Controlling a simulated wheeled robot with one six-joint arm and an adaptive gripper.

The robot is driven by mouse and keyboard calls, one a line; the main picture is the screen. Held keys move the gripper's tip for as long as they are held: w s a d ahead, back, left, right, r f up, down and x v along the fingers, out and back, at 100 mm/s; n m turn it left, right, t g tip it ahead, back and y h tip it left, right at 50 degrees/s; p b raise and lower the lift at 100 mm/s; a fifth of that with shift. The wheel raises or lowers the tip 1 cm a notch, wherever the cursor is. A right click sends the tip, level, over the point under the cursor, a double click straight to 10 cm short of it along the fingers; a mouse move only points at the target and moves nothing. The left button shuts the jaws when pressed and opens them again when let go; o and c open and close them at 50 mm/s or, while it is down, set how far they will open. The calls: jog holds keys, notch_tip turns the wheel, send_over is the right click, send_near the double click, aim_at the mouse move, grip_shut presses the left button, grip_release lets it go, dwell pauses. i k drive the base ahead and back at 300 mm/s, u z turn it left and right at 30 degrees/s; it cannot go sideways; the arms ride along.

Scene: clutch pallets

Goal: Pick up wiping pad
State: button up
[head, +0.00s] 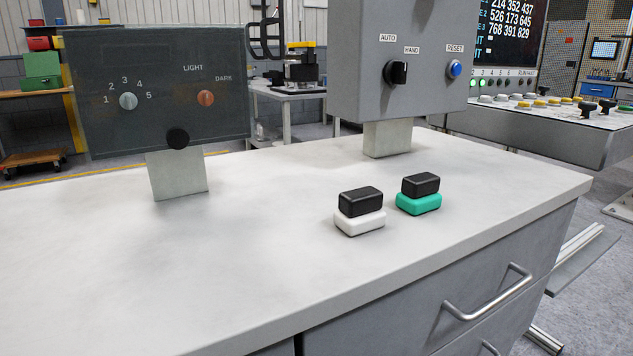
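Two small two-part blocks stand on the light grey worktop (260,250), right of its middle. One has a black upper part and a white lower part (360,223). The other has a black upper part and a green lower part (419,203), and stands a little behind and to the right of the first, apart from it. Both look like pads with black grips; which one is the wiping pad I cannot tell. My gripper is not in view.
A grey box (392,90) with a black selector and blue button stands behind the pads. Drawers (490,290) with handles are below. The worktop's front left is clear.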

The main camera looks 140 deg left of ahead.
aim_at(418, 195)
jog(key=u, duration=5.6)
jog(key=k, duration=0.85)
jog(key=z, duration=1.15)
jog(key=i, duration=0.5)
